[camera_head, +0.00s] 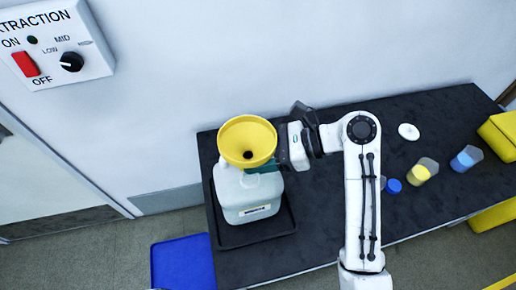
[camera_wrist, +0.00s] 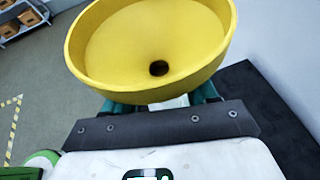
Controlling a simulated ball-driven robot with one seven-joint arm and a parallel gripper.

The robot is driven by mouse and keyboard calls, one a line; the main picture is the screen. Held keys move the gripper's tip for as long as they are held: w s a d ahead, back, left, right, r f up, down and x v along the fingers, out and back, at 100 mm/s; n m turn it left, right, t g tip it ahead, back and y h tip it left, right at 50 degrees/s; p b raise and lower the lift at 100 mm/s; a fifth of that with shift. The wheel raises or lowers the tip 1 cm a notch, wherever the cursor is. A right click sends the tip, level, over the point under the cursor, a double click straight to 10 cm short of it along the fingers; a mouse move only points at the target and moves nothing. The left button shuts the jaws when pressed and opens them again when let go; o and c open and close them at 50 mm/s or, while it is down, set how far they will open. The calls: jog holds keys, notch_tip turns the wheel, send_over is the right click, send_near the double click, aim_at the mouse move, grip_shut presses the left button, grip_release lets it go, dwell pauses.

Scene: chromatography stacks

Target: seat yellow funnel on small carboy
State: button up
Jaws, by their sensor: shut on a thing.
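The yellow funnel (camera_head: 248,141) is upright, bowl open to the top, directly over the small carboy (camera_head: 242,192) in the head view. The carboy is a translucent whitish jug with a label on its front. My gripper (camera_head: 264,167) is shut on the funnel from its right side, below the bowl. In the wrist view the funnel (camera_wrist: 150,45) fills the top, with green fingers (camera_wrist: 160,98) on either side beneath its rim. The funnel's stem and the carboy's mouth are hidden by the bowl, so I cannot tell whether the stem is in the mouth.
The carboy stands in a black tray (camera_head: 284,228) at the left end of the dark bench (camera_head: 320,222). A white lid (camera_head: 408,131), a blue cap (camera_head: 394,186), a yellow beaker (camera_head: 421,172) and a blue beaker (camera_head: 465,159) are to the right. A blue bin (camera_head: 181,263) is on the floor.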

jog(key=shift+f+b, duration=2.2)
jog(key=shift+b, duration=0.8)
jog(key=shift+r+p, duration=0.15)
jog(key=shift+p, duration=1.85)
jog(key=shift+f, duration=0.35)
jog(key=shift+f, duration=0.85)
jog(key=shift+f+p, duration=0.4)
jog(key=shift+f, duration=0.15)
jog(key=o, duration=1.2)
jog(key=shift+c, duration=0.2)
jog(key=shift+d, duration=0.1)
